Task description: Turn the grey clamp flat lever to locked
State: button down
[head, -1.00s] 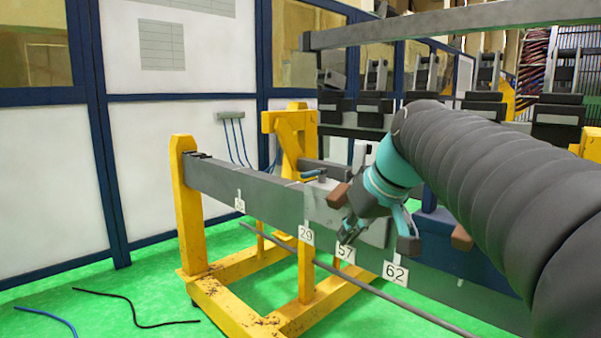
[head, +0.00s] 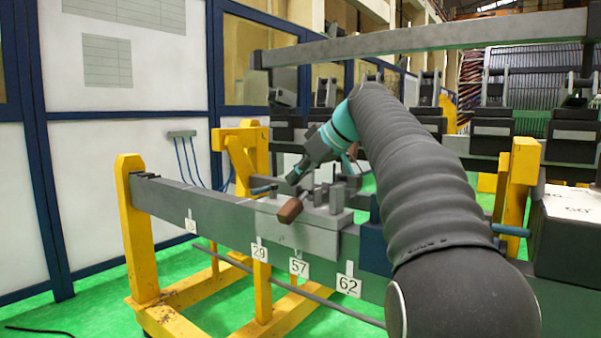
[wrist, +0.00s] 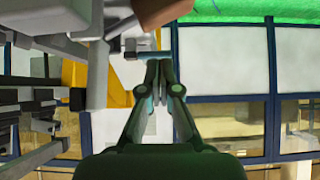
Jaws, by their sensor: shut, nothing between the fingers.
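The grey clamp (head: 315,233) sits on the front of the grey beam. A lever with a brown handle (head: 290,211) sticks out from it toward the lower left. The handle also shows at the top of the wrist view (wrist: 162,12). A second, dark-tipped lever (head: 263,189) lies low along the beam top, left of the clamp; I cannot tell its exact setting. My gripper (head: 293,179) is above and behind the brown handle, pointing down-left, apart from it. In the wrist view my gripper (wrist: 157,68) has its fingers together and empty, close to a small grey bar (wrist: 137,49).
The grey beam (head: 163,198) rests on a yellow stand (head: 138,230) and carries number tags. A rack with dark clamps (head: 490,130) stands behind. A dark block (head: 567,236) with a blue handle is at the right. Green floor at lower left is mostly free.

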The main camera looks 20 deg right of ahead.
aim_at(269, 187)
jog(key=w+a+f, duration=0.1)
jog(key=w, duration=0.1)
jog(key=w+a+f, duration=0.1)
jog(key=w, duration=0.1)
jog(key=w+a+f, duration=0.1)
jog(key=a, duration=0.1)
jog(key=shift+w+a+f, duration=0.1)
jog(key=shift+w+f, duration=0.3)
jog(key=shift+w+a, duration=0.3)
jog(key=shift+w, duration=0.15)
